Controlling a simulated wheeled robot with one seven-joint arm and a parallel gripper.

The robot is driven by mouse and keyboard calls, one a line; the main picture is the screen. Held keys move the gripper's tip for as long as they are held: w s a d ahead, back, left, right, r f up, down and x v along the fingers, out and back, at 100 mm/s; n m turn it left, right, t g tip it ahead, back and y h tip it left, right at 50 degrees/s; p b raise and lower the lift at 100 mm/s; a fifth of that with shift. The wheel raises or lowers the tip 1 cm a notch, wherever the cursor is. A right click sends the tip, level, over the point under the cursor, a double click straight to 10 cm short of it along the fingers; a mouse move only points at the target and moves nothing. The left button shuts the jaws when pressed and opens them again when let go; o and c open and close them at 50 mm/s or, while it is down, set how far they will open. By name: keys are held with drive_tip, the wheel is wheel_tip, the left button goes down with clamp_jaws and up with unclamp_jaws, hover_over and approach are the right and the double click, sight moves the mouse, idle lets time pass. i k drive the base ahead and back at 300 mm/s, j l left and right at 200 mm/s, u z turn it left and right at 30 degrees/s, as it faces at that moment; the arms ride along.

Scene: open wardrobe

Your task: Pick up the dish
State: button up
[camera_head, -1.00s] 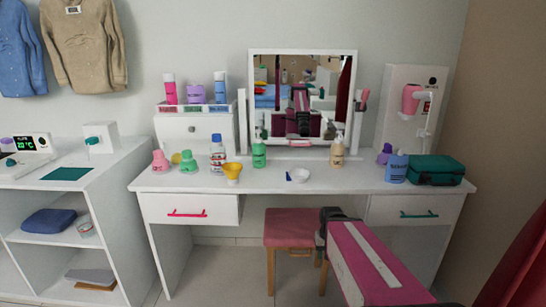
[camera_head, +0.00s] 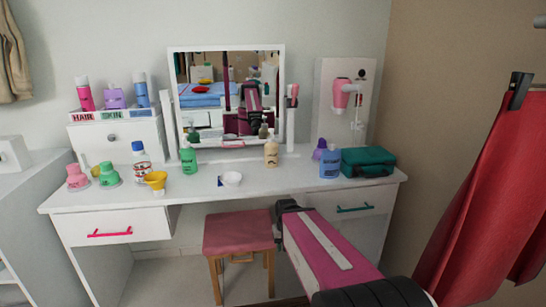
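A small white dish (camera_head: 232,179) sits on the white dressing table (camera_head: 300,180), near its front edge and left of the table's middle. A thin blue item (camera_head: 220,181) lies close to its left side. My pink and black arm reaches up from the bottom right, in front of the table and right of the stool.
A yellow funnel-like cup (camera_head: 156,181) and several bottles stand left of the dish. A green case (camera_head: 368,162) is at right. A red stool (camera_head: 238,233) stands in front. A red garment (camera_head: 480,195) hangs far right.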

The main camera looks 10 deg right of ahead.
sight(229, 179)
drive_tip(key=k+j+u, duration=0.35)
drive_tip(key=j, duration=0.25)
drive_tip(key=k+j+u, duration=0.2)
drive_tip(key=j, duration=0.15)
